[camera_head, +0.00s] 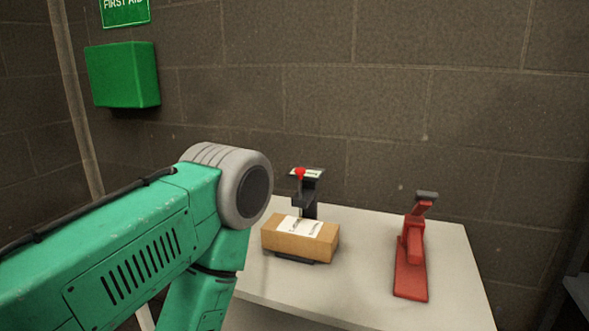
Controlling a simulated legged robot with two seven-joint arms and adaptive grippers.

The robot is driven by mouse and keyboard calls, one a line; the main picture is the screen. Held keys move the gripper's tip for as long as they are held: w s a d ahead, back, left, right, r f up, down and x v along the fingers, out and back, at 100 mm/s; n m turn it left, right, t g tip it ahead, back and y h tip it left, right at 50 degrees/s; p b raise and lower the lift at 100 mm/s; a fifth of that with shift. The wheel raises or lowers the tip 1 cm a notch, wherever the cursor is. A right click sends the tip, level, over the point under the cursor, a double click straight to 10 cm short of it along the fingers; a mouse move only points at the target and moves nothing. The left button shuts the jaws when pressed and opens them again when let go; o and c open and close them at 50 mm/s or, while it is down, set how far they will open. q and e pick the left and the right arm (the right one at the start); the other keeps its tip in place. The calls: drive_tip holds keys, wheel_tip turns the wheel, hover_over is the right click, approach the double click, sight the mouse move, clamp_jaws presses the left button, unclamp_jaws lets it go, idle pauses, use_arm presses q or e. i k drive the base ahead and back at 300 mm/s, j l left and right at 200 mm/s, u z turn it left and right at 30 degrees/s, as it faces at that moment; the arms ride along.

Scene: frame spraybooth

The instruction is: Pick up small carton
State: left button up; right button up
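The small carton (300,240) is a brown cardboard box with a white label over its top and front. It sits on a dark base, of which only a strip shows under its front edge, on the white table (345,297). My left arm comes in from the left, with its green link and grey joint left of the carton. The arm bends down out of the picture, so my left gripper is hidden or out of frame. My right arm and gripper are not in view.
A black device (307,195) with a red knob stands right behind the carton. A red tool (412,262) with a dark top stands on the table's right side. The table is bare between carton and red tool. A block wall with a green first aid box (122,75) is behind.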

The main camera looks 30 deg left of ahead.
sight(304, 238)
drive_tip(key=u, duration=0.8)
